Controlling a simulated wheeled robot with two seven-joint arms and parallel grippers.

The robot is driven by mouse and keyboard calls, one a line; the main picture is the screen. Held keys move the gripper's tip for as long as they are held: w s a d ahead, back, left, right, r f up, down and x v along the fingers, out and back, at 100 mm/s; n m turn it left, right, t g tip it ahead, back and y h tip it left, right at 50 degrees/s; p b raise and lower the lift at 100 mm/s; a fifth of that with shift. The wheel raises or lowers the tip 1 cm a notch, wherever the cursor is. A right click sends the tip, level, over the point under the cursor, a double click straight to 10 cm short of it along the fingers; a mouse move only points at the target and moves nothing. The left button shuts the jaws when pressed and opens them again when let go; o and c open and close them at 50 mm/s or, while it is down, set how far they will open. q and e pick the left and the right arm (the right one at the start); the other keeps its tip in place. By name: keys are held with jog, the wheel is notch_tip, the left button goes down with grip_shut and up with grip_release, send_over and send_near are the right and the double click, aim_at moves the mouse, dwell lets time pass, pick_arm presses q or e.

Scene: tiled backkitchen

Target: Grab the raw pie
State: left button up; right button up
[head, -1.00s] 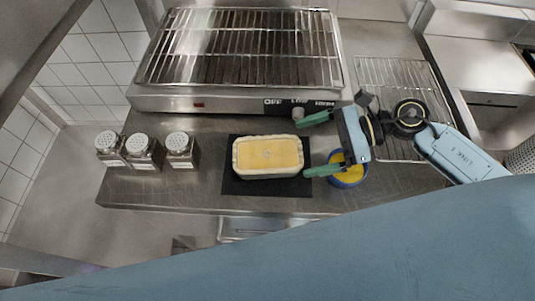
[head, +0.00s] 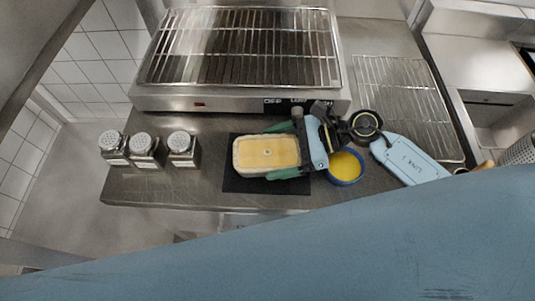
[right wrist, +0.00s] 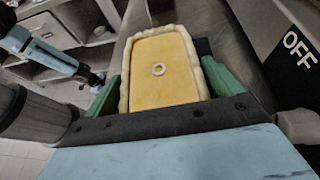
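The raw pie (head: 266,152) is a rectangular pie with a yellow top, a pale crust rim and a small ring in its middle. It rests on a black mat (head: 240,185) on the steel counter. My right gripper (head: 284,150) reaches in from the right, with its green fingers along the pie's two long sides. In the right wrist view the pie (right wrist: 165,75) lies between the fingers (right wrist: 165,88), which are very close to its rim; firm contact does not show.
A grill (head: 240,55) stands behind the pie. Several glass shakers (head: 147,150) stand to the left. A blue bowl with yellow contents (head: 346,167) sits just right of the mat, close to my right gripper. A wire rack (head: 400,90) lies at the right.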

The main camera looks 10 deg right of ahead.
jog(key=c, duration=1.1)
jog(key=shift+r, duration=0.1)
jog(key=shift+c, duration=0.2)
jog(key=shift+r, duration=0.1)
